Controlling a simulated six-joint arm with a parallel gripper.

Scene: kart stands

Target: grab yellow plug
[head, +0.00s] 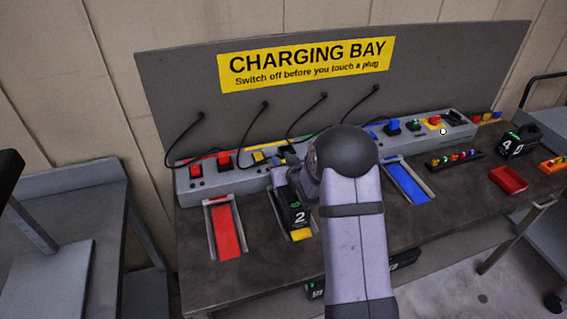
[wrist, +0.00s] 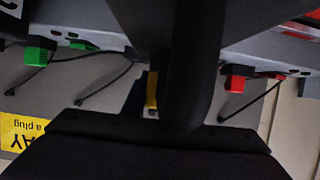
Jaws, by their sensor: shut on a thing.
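The yellow plug (wrist: 152,90) shows in the wrist view as a narrow yellow strip, mostly hidden by the dark parts of my gripper. In the head view my gripper (head: 283,165) is at the grey charger strip (head: 232,180), behind a black battery marked 2 (head: 295,213). It is shut on the plug; its fingertips are largely hidden by my arm. Some yellow (head: 258,156) shows on the strip just left of my gripper. I cannot tell whether the plug is still in its socket.
A red plug (head: 223,158) stands on the strip to the left, a blue plug (head: 393,124) to the right. Black cables hang behind. Red (head: 229,228) and blue (head: 411,182) bays flank the battery. A red tray (head: 508,180) lies at right. The front bench has bare room.

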